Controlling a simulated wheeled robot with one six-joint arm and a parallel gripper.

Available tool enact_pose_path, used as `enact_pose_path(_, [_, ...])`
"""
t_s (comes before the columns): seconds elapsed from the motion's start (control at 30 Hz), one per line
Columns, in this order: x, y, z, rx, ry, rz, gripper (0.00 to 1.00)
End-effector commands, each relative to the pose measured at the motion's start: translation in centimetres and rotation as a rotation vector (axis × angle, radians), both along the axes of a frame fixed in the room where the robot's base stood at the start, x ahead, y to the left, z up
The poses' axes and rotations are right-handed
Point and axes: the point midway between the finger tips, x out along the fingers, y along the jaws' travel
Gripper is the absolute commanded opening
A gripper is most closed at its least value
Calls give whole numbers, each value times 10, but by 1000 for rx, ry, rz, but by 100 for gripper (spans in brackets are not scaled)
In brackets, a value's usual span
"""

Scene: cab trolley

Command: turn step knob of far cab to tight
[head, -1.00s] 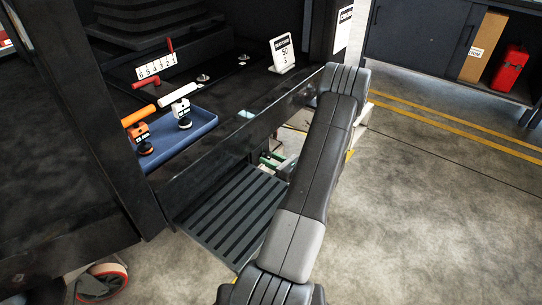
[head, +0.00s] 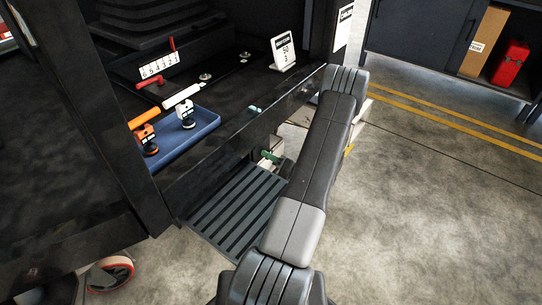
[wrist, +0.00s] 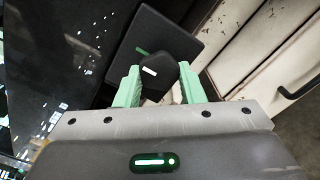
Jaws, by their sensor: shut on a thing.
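The step knob (wrist: 160,78) is black with a white mark on its top, in front of a square black plate (wrist: 182,35) that carries a green mark. In the wrist view my gripper (wrist: 159,80) has its two pale green fingers on either side of the knob, shut on it. The white mark lies close below the green mark. In the head view my gripper (head: 271,157) shows only as a bit of green beside the slatted step (head: 235,210), low on the cab. My arm hides the knob there.
Open concrete floor lies to the right, before a cabinet with a red can (head: 510,65).

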Motion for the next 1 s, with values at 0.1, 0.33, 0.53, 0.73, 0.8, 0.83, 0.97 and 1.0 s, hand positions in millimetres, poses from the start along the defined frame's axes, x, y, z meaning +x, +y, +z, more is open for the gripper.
enact_pose_path(0.1, [0, 0, 0, 15, 23, 0, 13])
enact_pose_path(0.33, [0, 0, 0, 27, 38, -1, 13])
enact_pose_path(0.53, [0, 0, 0, 27, 38, -1, 13])
enact_pose_path(0.73, [0, 0, 0, 26, 38, -1, 57])
enact_pose_path(0.8, [0, 0, 0, 26, 37, -1, 57])
enact_pose_path(0.83, [0, 0, 0, 26, 37, -1, 57])
enact_pose_path(0.97, [0, 0, 0, 26, 37, -1, 57])
enact_pose_path(1.0, [0, 0, 0, 25, 36, -1, 57])
